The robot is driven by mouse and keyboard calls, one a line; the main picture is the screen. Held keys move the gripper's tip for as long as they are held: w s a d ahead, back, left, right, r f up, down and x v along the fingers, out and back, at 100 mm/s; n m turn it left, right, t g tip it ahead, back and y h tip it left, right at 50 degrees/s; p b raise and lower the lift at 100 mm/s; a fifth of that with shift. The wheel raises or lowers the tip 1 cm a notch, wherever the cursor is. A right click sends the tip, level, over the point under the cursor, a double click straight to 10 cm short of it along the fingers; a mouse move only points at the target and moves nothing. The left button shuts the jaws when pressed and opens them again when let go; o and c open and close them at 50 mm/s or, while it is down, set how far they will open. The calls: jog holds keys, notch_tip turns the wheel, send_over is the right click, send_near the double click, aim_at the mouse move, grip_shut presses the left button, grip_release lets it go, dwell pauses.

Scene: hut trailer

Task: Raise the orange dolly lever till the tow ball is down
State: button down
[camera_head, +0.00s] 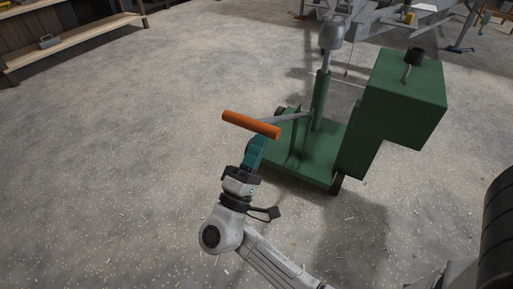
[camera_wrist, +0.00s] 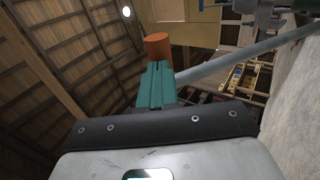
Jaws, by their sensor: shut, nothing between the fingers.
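The orange dolly lever (camera_head: 251,125) is a crosswise handle on a grey rod that runs to the green dolly (camera_head: 301,161). The tow ball (camera_head: 331,34) is a grey rounded head on top of the dolly's upright green post. My gripper (camera_head: 259,143) has teal fingers, shut and empty, just below the orange handle in the head view. In the wrist view the shut fingers (camera_wrist: 156,68) point at the handle's end (camera_wrist: 158,46), which shows just beyond their tips. I cannot tell whether they touch it.
A green box (camera_head: 403,90) with a black cap stands on the dolly's right side. A grey trailer frame (camera_head: 398,22) is behind the dolly. A wooden shelf (camera_head: 75,45) is at the far left. A dark tyre (camera_head: 498,235) is at the right edge. The floor on the left is clear.

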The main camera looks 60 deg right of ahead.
jog(key=d+r+y+p, duration=0.5)
jog(key=d+r+p, duration=0.9)
jog(key=r+p, duration=0.45)
jog(key=w+d+r+y+p, duration=0.1)
jog(key=d+r+p, duration=0.3)
jog(key=d+p, duration=0.4)
jog(key=w+d+r+y+p, duration=0.1)
jog(key=d+r+y+p, duration=0.3)
jog(key=d+p, duration=0.4)
jog(key=d+r, duration=0.1)
jog(key=d, duration=0.3)
jog(key=shift+w+d+r+p, duration=0.2)
jog(key=shift+d+p, duration=0.1)
